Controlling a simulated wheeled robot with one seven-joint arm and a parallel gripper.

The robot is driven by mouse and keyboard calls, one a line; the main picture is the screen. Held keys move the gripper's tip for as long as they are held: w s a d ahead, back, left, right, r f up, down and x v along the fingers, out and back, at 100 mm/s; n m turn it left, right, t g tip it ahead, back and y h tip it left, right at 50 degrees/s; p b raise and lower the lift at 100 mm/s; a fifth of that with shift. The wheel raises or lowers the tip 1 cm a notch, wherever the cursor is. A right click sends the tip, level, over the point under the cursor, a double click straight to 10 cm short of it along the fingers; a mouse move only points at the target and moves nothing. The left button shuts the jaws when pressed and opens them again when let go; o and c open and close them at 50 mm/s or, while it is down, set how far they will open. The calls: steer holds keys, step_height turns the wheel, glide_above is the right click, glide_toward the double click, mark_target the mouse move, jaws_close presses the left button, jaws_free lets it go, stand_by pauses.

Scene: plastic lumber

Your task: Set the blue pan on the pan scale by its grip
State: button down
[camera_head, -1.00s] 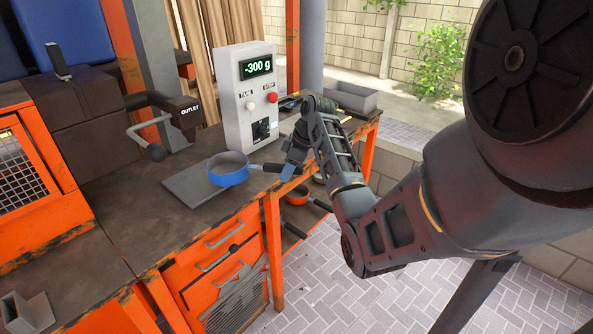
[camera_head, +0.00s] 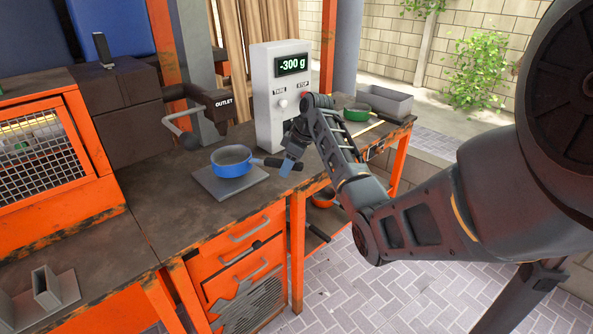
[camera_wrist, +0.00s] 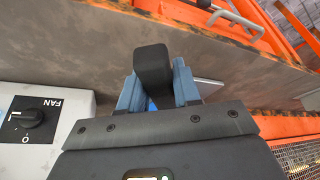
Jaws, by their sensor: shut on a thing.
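The blue pan (camera_head: 231,164) is over the flat grey plate of the pan scale (camera_head: 226,191), about level. I cannot tell whether its base touches the plate. The scale's display (camera_head: 292,65) reads -300 g. My gripper (camera_head: 291,155) is shut on the pan's dark grip, which points right. In the wrist view the grip (camera_wrist: 153,70) stands between my blue-grey fingers (camera_wrist: 158,92), and most of the pan is hidden behind my gripper.
The white control box (camera_head: 265,105) stands behind the plate, close to my gripper. An outlet arm (camera_head: 220,100) with a lever is to the left. A green pan (camera_head: 357,114) and a grey tray (camera_head: 383,102) are at back right. An orange pan (camera_head: 322,200) sits below the tabletop.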

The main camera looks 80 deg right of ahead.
steer(key=shift+w+f+b, duration=0.15)
steer(key=shift+w+b, duration=0.25)
steer(key=shift+w, duration=0.45)
steer(key=shift+f+b, duration=0.55)
steer(key=shift+f, duration=0.6)
steer(key=c, duration=0.7)
jaws_free()
steer(key=v, duration=0.7)
steer(key=shift+s+r+b, duration=0.1)
steer(key=shift+r+b, duration=0.25)
